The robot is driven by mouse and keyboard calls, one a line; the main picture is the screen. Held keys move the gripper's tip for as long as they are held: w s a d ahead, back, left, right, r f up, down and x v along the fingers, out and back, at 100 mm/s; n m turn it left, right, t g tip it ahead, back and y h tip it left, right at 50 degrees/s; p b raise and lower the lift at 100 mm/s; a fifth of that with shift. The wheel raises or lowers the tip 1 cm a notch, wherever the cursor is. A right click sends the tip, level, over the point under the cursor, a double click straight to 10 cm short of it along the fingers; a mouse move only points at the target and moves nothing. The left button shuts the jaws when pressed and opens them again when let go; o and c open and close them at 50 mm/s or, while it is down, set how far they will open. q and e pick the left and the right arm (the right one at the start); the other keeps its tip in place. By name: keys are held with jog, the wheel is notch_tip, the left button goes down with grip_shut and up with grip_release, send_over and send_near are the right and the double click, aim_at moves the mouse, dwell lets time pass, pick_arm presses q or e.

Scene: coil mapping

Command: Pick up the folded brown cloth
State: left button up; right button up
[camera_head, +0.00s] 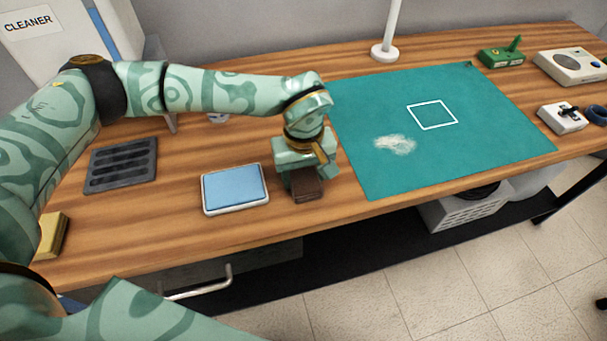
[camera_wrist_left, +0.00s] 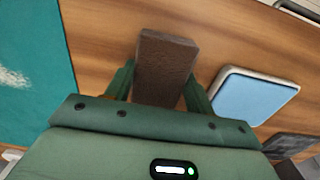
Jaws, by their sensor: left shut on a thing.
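The folded brown cloth (camera_head: 307,189) is a small dark brown block at the front part of the wooden table, between the blue pad and the green mat. My left gripper (camera_head: 299,180) comes down over it from above and is shut on it. In the left wrist view the brown cloth (camera_wrist_left: 165,68) sits between the two green fingers of my left gripper (camera_wrist_left: 158,88). Whether the cloth touches the table is hard to tell. My right gripper does not show; only a patterned arm part shows at the bottom left.
A blue pad in a white tray (camera_head: 235,188) lies just left of the gripper. A green mat (camera_head: 375,178) with a white square outline and a pale powdery patch lies right. A dark slotted tray (camera_head: 121,166) and a yellow block (camera_head: 52,235) lie left. The table's front edge is close.

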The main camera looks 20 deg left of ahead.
pick_arm(q)
notch_tip(320, 180, up, 3)
jog(key=shift+f+p, duration=0.1)
jog(key=shift+p, duration=0.3)
jog(key=s+a+r+p, duration=0.3)
jog(key=s+a+r, duration=0.5)
jog(key=s+r, duration=0.2)
jog(key=shift+s+a+p, duration=0.15)
jog(key=shift+s+p, duration=0.15)
jog(key=shift+s, duration=0.4)
